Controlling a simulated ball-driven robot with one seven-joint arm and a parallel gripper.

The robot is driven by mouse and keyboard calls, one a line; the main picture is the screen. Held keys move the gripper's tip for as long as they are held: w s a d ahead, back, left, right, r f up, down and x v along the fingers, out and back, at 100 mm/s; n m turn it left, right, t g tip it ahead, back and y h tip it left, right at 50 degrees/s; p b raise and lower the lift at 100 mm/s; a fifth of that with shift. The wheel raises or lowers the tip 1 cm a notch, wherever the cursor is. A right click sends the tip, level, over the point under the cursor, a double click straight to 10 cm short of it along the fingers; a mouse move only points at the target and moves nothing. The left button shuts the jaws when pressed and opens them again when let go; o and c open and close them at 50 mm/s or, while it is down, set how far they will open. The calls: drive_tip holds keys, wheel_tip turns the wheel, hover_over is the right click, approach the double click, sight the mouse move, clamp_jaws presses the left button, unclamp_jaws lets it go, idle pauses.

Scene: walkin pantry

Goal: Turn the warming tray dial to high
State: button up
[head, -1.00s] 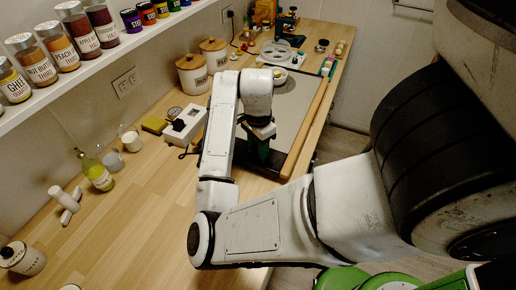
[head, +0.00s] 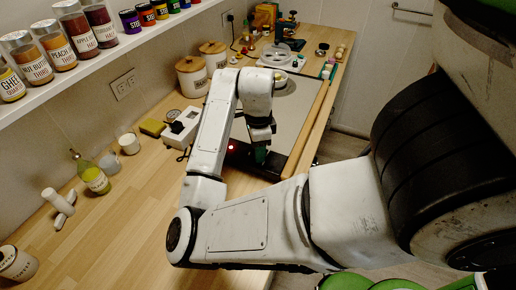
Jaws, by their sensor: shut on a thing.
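The warming tray (head: 291,117) is a flat grey plate with a dark front edge, lying on the wooden counter. A small red light (head: 231,147) glows on its dark front edge, just left of my gripper. My gripper (head: 259,156) points down at that front edge, with its dark green fingers against it. It is shut on the tray's dial, which the fingers and arm hide. I cannot read the dial's setting or markings.
A white box with a black top (head: 182,128), a yellow sponge (head: 152,127) and lidded canisters (head: 191,77) stand left of the tray. A bottle (head: 94,177) and white cups stand nearer. A jar shelf (head: 80,50) overhangs the left.

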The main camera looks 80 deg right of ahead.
drive_tip(key=o, duration=1.1)
drive_tip(key=shift+c, duration=0.2)
wheel_tip(320, 180, up, 11)
drive_tip(key=p, duration=0.1)
drive_tip(key=shift+f, duration=0.1)
idle(0.3)
